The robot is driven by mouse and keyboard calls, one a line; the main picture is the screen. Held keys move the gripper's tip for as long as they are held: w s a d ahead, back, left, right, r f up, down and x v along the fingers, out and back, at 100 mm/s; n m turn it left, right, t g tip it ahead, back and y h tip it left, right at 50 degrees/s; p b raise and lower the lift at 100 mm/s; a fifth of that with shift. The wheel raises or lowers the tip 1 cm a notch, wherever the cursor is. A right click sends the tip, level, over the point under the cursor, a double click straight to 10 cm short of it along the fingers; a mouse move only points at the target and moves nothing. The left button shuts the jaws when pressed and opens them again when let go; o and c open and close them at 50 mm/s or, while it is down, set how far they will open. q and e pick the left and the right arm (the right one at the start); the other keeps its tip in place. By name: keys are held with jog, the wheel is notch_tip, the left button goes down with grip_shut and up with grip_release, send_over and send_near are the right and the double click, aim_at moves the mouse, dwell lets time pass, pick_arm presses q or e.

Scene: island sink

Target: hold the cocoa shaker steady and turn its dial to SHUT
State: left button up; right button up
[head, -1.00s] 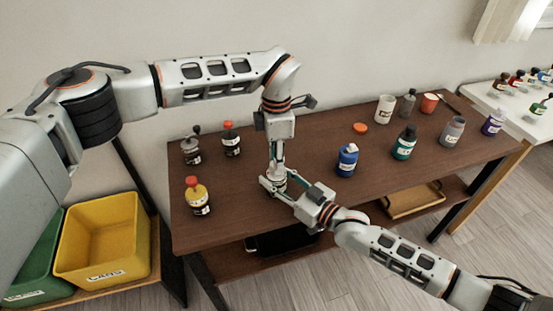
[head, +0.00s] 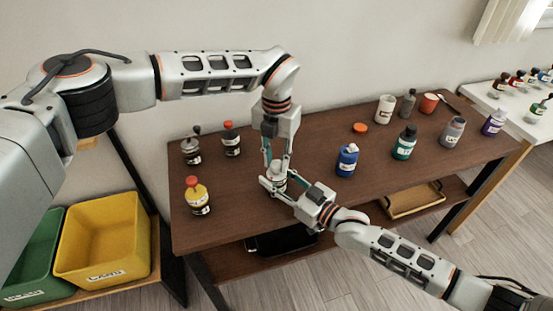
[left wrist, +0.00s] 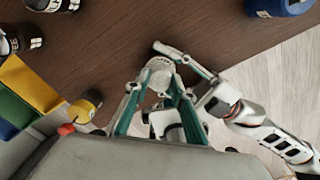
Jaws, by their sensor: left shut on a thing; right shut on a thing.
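The cocoa shaker (head: 279,171), a small pale grey can, stands upright on the brown table near its front edge. Its dial marks cannot be read and much of it is hidden by the fingers. My left gripper (head: 277,166) points straight down from above and is shut on the shaker's top. My right gripper (head: 278,187) reaches in low from the right and is shut around the shaker's lower body. In the left wrist view the shaker's pale top (left wrist: 160,70) shows between the left fingers (left wrist: 157,84).
A yellow bottle (head: 197,196) and two dark-labelled jars (head: 191,150) stand left on the table. A blue jar (head: 347,160) stands right of the shaker, with a green bottle (head: 404,143) and other containers beyond. A yellow bin (head: 103,240) is at lower left.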

aim_at(276, 164)
pick_arm(q)
jog(key=n, duration=0.5)
jog(key=shift+n, duration=0.3)
jog(key=n, duration=0.4)
jog(key=shift+n, duration=0.4)
jog(key=o, duration=1.1)
notch_tip(276, 164, up, 12)
